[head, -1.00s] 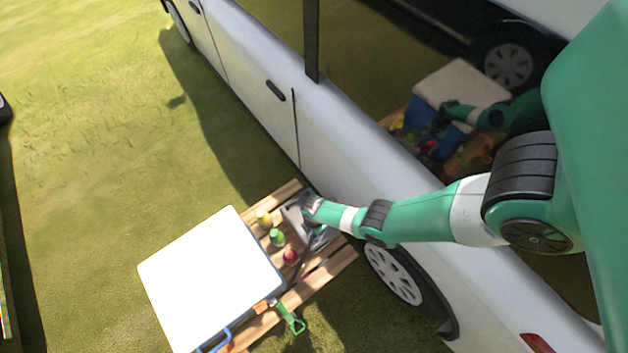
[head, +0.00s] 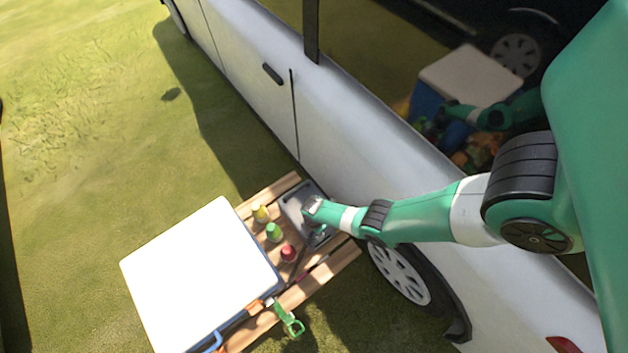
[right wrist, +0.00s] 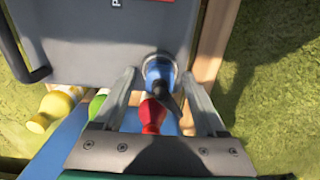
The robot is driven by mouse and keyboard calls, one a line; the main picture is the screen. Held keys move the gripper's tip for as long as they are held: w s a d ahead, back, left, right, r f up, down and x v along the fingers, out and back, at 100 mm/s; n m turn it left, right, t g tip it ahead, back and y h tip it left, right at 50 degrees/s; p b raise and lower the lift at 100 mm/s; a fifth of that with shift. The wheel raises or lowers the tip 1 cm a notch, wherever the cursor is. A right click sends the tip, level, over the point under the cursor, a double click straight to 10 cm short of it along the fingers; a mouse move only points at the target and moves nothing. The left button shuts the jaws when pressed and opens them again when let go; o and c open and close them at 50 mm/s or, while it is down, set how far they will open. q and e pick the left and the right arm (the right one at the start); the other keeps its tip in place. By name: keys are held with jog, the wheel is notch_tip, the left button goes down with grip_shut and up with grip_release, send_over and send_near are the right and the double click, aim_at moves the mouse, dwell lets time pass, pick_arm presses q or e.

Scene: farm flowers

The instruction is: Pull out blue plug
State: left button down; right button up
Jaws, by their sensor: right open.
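The blue plug (right wrist: 158,73) is at the edge of a grey box (right wrist: 110,45) in the right wrist view and appears seated in it. My right gripper (right wrist: 158,80) is open, with one finger on each side of the blue plug; I cannot tell whether they touch it. In the head view, my right gripper (head: 309,212) is over the grey box (head: 294,207), and the blue plug is hidden. A red plug or bottle (right wrist: 152,114) shows nearer the palm, between the fingers in the picture. My left gripper is out of view.
The box stands on a slatted wooden table (head: 322,271) beside a white car (head: 345,130). Yellow (head: 261,213), green (head: 274,232) and red (head: 288,253) items stand between the box and a white-lidded blue cooler (head: 205,275). A green-handled tool (head: 290,320) lies in front.

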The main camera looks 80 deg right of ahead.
jog(key=shift+f, duration=0.1)
dwell(0.8)
grip_shut()
dwell(0.5)
jog(key=shift+r+p, duration=3.05)
